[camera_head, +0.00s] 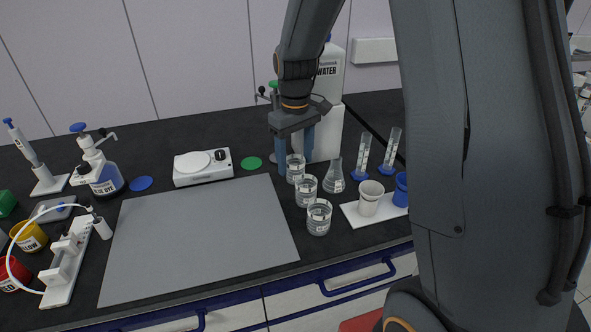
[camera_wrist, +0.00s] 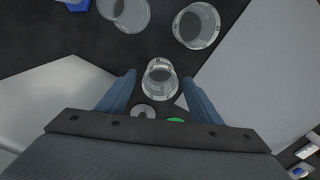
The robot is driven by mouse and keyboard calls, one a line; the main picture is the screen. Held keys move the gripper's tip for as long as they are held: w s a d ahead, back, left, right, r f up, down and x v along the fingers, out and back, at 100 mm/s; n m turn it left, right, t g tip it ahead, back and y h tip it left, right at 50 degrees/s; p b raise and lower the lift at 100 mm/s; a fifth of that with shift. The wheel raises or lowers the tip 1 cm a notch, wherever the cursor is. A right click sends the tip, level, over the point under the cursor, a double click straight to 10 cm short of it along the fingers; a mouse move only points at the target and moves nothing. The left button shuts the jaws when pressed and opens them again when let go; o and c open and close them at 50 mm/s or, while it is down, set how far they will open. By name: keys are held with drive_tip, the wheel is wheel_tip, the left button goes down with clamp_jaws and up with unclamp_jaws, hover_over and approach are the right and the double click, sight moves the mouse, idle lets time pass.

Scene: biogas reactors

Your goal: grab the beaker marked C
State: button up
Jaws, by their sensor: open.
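Three clear glass beakers stand in a row right of the grey mat: a back one (camera_head: 295,170), a middle one (camera_head: 306,191) and a front one (camera_head: 319,217). Their markings are too small to read, so I cannot tell which is C. My gripper (camera_head: 294,152) is open and points down at the back beaker. In the wrist view, the back beaker (camera_wrist: 160,82) shows upright between the two blue fingertips (camera_wrist: 160,88), with a gap on each side. Another beaker (camera_wrist: 196,26) shows beyond the fingers.
A conical flask (camera_head: 334,178) stands close right of the beakers, with measuring cylinders (camera_head: 362,155) beyond. A white WATER bottle (camera_head: 329,75) stands behind my gripper. A white tray (camera_head: 357,214) holds cups at the right. The grey mat (camera_head: 195,240) is clear.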

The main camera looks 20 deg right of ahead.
drive_tip(key=shift+f, duration=1.05)
drive_tip(key=c, duration=1.1)
drive_tip(key=shift+c, duration=0.2)
